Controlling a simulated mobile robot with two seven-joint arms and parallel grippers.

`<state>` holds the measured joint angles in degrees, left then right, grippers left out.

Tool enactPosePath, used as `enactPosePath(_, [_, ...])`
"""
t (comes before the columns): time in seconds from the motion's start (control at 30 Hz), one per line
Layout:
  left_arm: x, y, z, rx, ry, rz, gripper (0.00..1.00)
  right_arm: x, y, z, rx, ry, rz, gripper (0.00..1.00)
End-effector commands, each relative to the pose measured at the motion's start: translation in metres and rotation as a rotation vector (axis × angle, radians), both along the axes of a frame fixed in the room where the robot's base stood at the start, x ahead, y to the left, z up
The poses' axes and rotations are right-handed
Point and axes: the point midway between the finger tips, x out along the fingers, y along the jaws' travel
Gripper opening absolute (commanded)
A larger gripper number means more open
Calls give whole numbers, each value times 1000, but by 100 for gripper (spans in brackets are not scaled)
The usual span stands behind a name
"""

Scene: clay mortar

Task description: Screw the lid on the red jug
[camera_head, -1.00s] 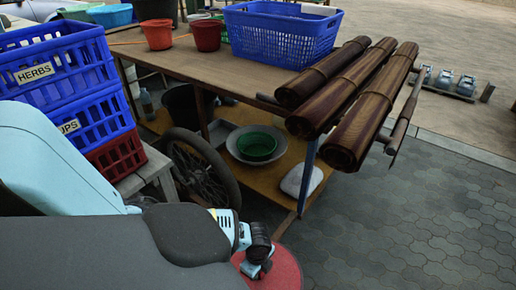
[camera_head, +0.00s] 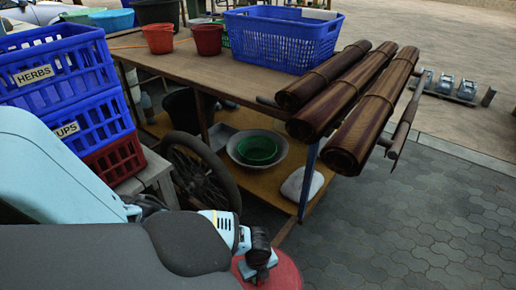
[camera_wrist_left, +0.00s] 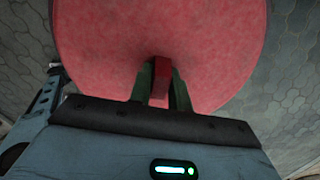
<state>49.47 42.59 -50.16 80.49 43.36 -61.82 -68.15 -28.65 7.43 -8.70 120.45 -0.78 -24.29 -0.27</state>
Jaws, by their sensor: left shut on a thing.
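A broad red disc, which looks like the lid (camera_head: 286,272), shows at the bottom of the head view, partly covered by my arm and gripper. In the left wrist view the red disc (camera_wrist_left: 100,45) fills most of the upper middle, with mottled flat red above the paved ground. My left gripper (camera_wrist_left: 161,70) is shut on a small upright red grip that stands up from the disc, one dark green finger on each side. In the head view my left gripper (camera_head: 260,272) is over the disc. No jug body can be made out under the disc. My right gripper is not in view.
A wooden table (camera_head: 190,62) holds pots, a blue basket (camera_head: 283,40) and rolled dark mats (camera_head: 350,105) overhanging its right end. Stacked crates (camera_head: 70,90) stand at left, with a wheel (camera_head: 205,175) beside them. Paving at right (camera_head: 430,220) is clear.

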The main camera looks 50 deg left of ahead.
Motion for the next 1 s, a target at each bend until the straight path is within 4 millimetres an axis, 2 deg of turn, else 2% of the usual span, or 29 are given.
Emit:
enactPosePath(0.2, [-5,-3,-4,-5,12,-160,0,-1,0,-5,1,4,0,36])
enactPosePath(0.43, [-5,-3,-4,-5,12,-213,0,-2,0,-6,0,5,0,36])
enactPosePath(0.63, [-6,-3,-4,-5,14,-388,0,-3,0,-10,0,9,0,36])
enactPosePath(0.9, [-6,-3,-4,-5,15,-425,0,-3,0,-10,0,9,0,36])
enactPosePath(0.93, [-6,-3,-4,-5,15,-425,24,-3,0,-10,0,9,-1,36])
enactPosePath(1.0, [-6,-2,-4,-4,13,-424,33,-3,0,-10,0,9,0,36])
